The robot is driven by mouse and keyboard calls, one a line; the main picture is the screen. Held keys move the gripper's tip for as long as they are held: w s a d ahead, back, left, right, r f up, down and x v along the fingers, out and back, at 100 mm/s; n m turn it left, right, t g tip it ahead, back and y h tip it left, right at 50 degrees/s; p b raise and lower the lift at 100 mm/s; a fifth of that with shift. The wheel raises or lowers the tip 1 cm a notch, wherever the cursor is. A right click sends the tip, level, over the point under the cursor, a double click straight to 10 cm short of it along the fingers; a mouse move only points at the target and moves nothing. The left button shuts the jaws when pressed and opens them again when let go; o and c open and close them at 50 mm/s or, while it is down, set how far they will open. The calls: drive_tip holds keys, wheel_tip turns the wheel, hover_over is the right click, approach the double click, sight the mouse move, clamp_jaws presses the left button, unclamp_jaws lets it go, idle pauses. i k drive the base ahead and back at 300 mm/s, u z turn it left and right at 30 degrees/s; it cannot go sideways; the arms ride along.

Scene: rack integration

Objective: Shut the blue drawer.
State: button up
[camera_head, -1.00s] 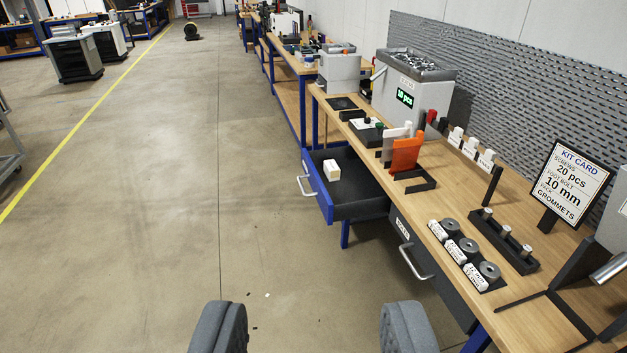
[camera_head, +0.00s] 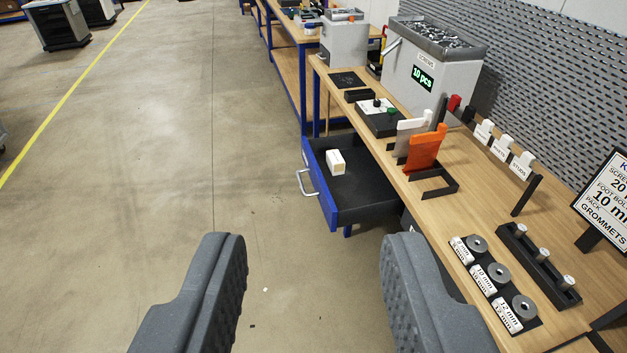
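The blue drawer (camera_head: 323,195) is pulled out from under the workbench, towards the left. Its front is blue with a silver handle (camera_head: 307,184), and its inside is dark. A small white box (camera_head: 335,162) sits in it near the front. My gripper (camera_head: 312,245) is open and empty, with its two grey fingers wide apart at the bottom of the view. The fingers appear nearer to me than the drawer and do not touch it.
The wooden workbench (camera_head: 470,205) runs along the right, carrying a screw dispenser (camera_head: 432,72), an orange holder (camera_head: 424,150), weights-like cylinders and a kit card (camera_head: 603,195). Open concrete floor (camera_head: 150,170) lies left of the drawer.

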sight(363, 193)
drive_tip(key=u, duration=0.4)
drive_tip(key=i, duration=1.5)
drive_tip(key=u, duration=0.05)
